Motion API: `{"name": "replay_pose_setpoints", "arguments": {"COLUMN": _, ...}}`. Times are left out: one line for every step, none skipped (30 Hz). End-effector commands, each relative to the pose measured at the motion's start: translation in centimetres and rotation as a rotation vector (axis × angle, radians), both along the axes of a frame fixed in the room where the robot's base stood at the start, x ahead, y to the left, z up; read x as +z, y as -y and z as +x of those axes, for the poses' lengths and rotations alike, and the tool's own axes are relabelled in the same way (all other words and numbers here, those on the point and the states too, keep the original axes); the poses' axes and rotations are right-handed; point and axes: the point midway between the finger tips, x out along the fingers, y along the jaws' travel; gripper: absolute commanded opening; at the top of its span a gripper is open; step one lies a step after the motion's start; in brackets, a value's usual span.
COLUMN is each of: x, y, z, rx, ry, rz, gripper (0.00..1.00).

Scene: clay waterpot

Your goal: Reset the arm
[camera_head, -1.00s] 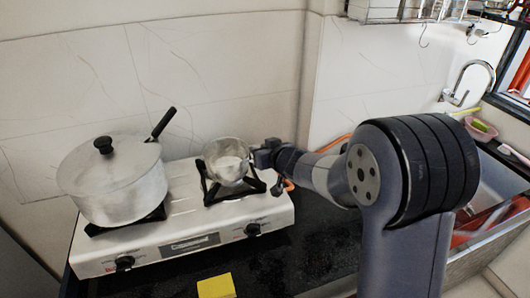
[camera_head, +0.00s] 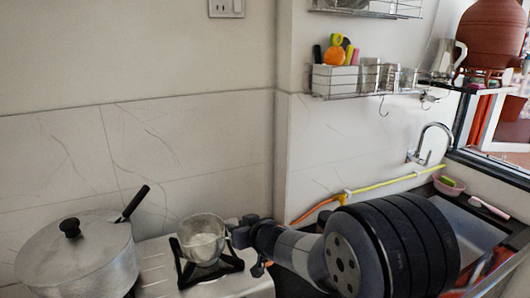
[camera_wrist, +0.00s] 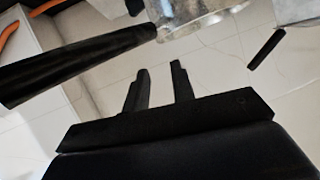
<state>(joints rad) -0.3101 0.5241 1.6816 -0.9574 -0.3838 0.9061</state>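My gripper (camera_head: 243,233) is at the right side of a small metal pot (camera_head: 202,240) on the right burner of the stove in the head view. In the wrist view, the two black fingers of my gripper (camera_wrist: 161,68) stand apart with nothing between them. A thick black handle (camera_wrist: 75,66) runs from the left edge toward a shiny metal pot (camera_wrist: 195,14) at the top, clear of the fingertips. In the head view my arm stretches left from the lower right, and whether the gripper touches the small pot cannot be told there.
A large lidded pot (camera_head: 80,262) stands on the left burner of the white stove (camera_head: 225,287). A wire rack (camera_head: 385,92) holds utensils on the wall. A faucet (camera_head: 432,135) and sink are at right. A clay waterpot (camera_head: 493,30) stands at top right. Open air lies above the stove.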

Motion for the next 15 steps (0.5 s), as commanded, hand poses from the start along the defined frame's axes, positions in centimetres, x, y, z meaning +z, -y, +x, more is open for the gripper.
{"name": "replay_pose_setpoints", "arguments": {"x": -0.4, "y": -0.5, "z": 0.5, "rx": 0.001, "ry": -0.002, "rz": -0.001, "gripper": 0.24}}
{"name": "replay_pose_setpoints", "arguments": {"x": -0.6, "y": -0.7, "z": 0.8, "rx": 0.002, "ry": -0.001, "rz": -0.001, "gripper": 0.24}}
{"name": "replay_pose_setpoints", "arguments": {"x": -0.9, "y": -1.1, "z": 1.3, "rx": 0.003, "ry": -0.002, "rz": -0.002, "gripper": 0.24}}
{"name": "replay_pose_setpoints", "arguments": {"x": -1.0, "y": -1.4, "z": 1.7, "rx": 0.003, "ry": -0.002, "rz": -0.002, "gripper": 0.24}}
{"name": "replay_pose_setpoints", "arguments": {"x": -1.2, "y": -1.6, "z": 2.0, "rx": 0.002, "ry": -0.002, "rz": -0.002, "gripper": 0.24}}
{"name": "replay_pose_setpoints", "arguments": {"x": -1.5, "y": -2.0, "z": 2.5, "rx": 0.001, "ry": -0.003, "rz": -0.001, "gripper": 0.24}}
{"name": "replay_pose_setpoints", "arguments": {"x": -1.6, "y": -2.3, "z": 2.9, "rx": 0.001, "ry": -0.002, "rz": -0.001, "gripper": 0.24}}
{"name": "replay_pose_setpoints", "arguments": {"x": -1.8, "y": -2.5, "z": 3.3, "rx": 0.001, "ry": -0.003, "rz": -0.001, "gripper": 0.24}}
{"name": "replay_pose_setpoints", "arguments": {"x": -2.0, "y": -2.9, "z": 3.7, "rx": 0.001, "ry": -0.002, "rz": -0.001, "gripper": 0.24}}
{"name": "replay_pose_setpoints", "arguments": {"x": -2.2, "y": -3.2, "z": 4.1, "rx": 0.001, "ry": -0.002, "rz": -0.001, "gripper": 0.24}}
{"name": "replay_pose_setpoints", "arguments": {"x": -2.3, "y": -3.4, "z": 4.4, "rx": 0.001, "ry": -0.002, "rz": -0.001, "gripper": 0.24}}
{"name": "replay_pose_setpoints", "arguments": {"x": -2.6, "y": -3.8, "z": 4.9, "rx": 0.002, "ry": -0.002, "rz": 0.0, "gripper": 0.24}}
{"name": "replay_pose_setpoints", "arguments": {"x": -2.7, "y": -4.0, "z": 5.2, "rx": 0.001, "ry": -0.002, "rz": -0.001, "gripper": 0.24}}
{"name": "replay_pose_setpoints", "arguments": {"x": -2.9, "y": -4.3, "z": 5.5, "rx": 0.002, "ry": -0.001, "rz": -0.002, "gripper": 0.24}}
{"name": "replay_pose_setpoints", "arguments": {"x": -3.1, "y": -4.6, "z": 5.9, "rx": 0.002, "ry": -0.002, "rz": -0.002, "gripper": 0.24}}
